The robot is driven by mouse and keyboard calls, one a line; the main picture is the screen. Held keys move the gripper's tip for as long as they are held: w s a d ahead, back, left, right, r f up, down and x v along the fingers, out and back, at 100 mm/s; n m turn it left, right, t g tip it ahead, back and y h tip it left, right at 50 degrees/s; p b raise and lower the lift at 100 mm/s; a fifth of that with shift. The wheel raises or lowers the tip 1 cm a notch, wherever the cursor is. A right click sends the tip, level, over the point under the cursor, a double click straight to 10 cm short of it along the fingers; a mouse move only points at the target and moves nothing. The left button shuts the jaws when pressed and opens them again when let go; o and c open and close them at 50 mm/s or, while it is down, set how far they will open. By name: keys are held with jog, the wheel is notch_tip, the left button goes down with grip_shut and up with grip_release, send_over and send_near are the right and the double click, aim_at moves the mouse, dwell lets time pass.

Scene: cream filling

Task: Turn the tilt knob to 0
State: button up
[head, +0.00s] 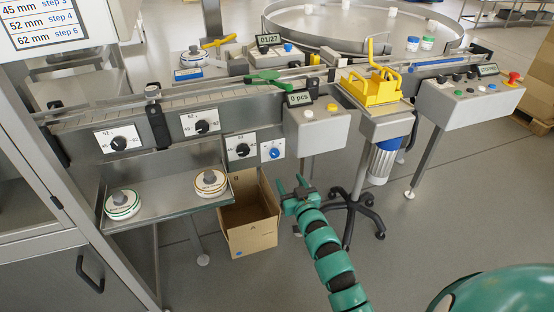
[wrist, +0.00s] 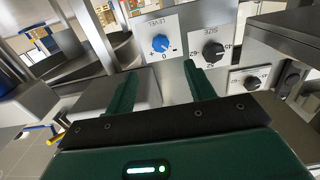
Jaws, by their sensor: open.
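A blue knob (wrist: 161,42) sits on a white plate whose label appears to read LEVEL, with + and 0 marks; no tilt label is legible. It also shows in the head view (head: 274,153), at the right end of the lower row of dials. I cannot clearly tell where its pointer stands. My gripper (wrist: 160,72) is open and empty, its two green fingers apart on either side below the blue knob in the wrist view, not visibly touching it. In the head view my gripper (head: 292,192) is below and right of the knob.
A black SIZE knob (wrist: 212,51) is beside the blue one, with another black knob (wrist: 251,82) further right. A cardboard box (head: 249,222) stands below the dials. A grey control box (head: 318,128) with a yellow button is to the right. A steel shelf (head: 165,205) holds two round discs.

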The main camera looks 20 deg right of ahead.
aim_at(275, 155)
jog(key=w, duration=0.3)
jog(key=w+b, duration=0.1)
jog(key=w, duration=0.7)
jog(key=shift+w+a, duration=0.2)
jog(key=shift+a, duration=0.1)
jog(key=shift+w+d+b, duration=0.1)
jog(key=shift+w+b, duration=0.3)
jog(key=shift+w, duration=0.15)
jog(key=c, duration=1)
